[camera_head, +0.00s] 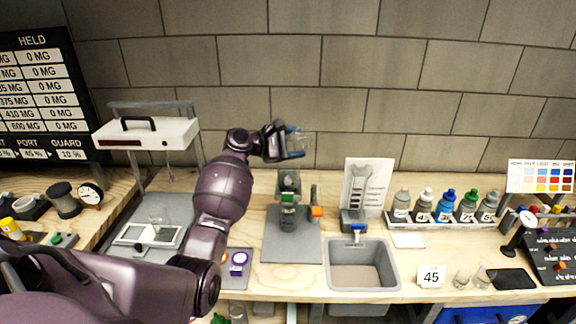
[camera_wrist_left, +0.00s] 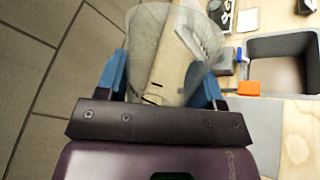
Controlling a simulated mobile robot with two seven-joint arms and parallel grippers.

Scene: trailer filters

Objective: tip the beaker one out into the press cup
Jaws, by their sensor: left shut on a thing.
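My left gripper (camera_head: 285,143) is shut on a clear beaker (camera_head: 301,145), held high in front of the brick wall. In the left wrist view the blue fingers (camera_wrist_left: 162,88) grip both sides of the beaker (camera_wrist_left: 160,40), which looks empty or holds too little to make out; its tilt is hard to judge. Below the gripper a small press (camera_head: 288,183) stands on a grey plate (camera_head: 291,242). A green part, possibly the press cup (camera_head: 288,198), sits low on it; its inside is not visible. The beaker is above the press and apart from it. My right gripper is not in view.
An orange-tipped part (camera_head: 317,212) is beside the press. A grey sink (camera_head: 363,268) lies to its right, with a row of bottles (camera_head: 445,206) beyond. A white hanging balance (camera_head: 146,133) stands left. Bare wooden counter shows around the plate.

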